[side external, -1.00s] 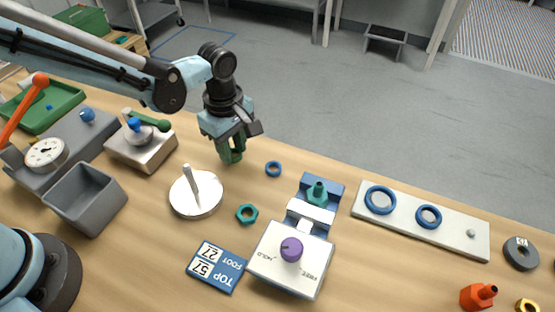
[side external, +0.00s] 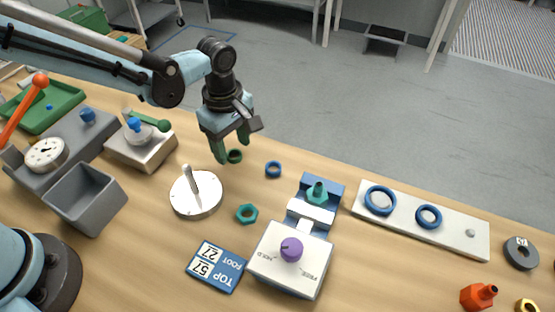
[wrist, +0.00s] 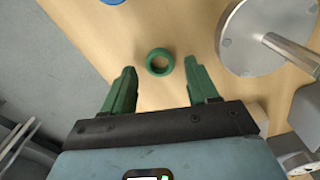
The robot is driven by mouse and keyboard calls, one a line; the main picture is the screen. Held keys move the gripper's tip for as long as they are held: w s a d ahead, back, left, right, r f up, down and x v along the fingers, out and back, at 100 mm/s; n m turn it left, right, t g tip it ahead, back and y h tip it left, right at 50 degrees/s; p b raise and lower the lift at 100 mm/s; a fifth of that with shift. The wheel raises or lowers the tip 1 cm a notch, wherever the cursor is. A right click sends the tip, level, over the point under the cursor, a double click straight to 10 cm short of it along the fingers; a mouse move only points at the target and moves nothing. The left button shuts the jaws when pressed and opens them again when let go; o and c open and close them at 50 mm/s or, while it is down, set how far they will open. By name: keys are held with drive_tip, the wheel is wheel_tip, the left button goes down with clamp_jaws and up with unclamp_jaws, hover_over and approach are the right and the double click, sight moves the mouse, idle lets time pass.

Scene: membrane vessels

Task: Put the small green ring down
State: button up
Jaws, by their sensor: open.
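The small green ring (side external: 235,156) lies flat on the wooden table, near its far edge, behind the white disc with a post. It also shows in the wrist view (wrist: 160,62), just beyond and between the fingertips. My gripper (side external: 233,150) is open, its green fingers spread apart above the table by the ring. In the wrist view my gripper (wrist: 160,82) has nothing between its jaws, and the ring appears apart from both fingers.
A white disc with a post (side external: 196,194) stands close in front. A blue ring (side external: 273,169) lies to the right, a teal hex nut (side external: 246,213) nearer. A grey box (side external: 86,196) and a clamp block (side external: 290,258) stand on either side. The table's far edge is close.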

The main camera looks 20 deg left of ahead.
wheel_tip(320, 180, up, 10)
drive_tip(key=r, duration=0.1)
drive_tip(key=s+a+m+t, duration=0.3)
drive_tip(key=s+a+m, duration=0.2)
drive_tip(key=a+m, duration=0.2)
drive_tip(key=s+a+r+m+t, duration=0.1)
drive_tip(key=s+a+m+t, duration=0.3)
drive_tip(key=a+m, duration=0.4)
drive_tip(key=shift+s+a+r, duration=0.25)
drive_tip(key=shift+s+a, duration=0.1)
drive_tip(key=shift+a, duration=0.3)
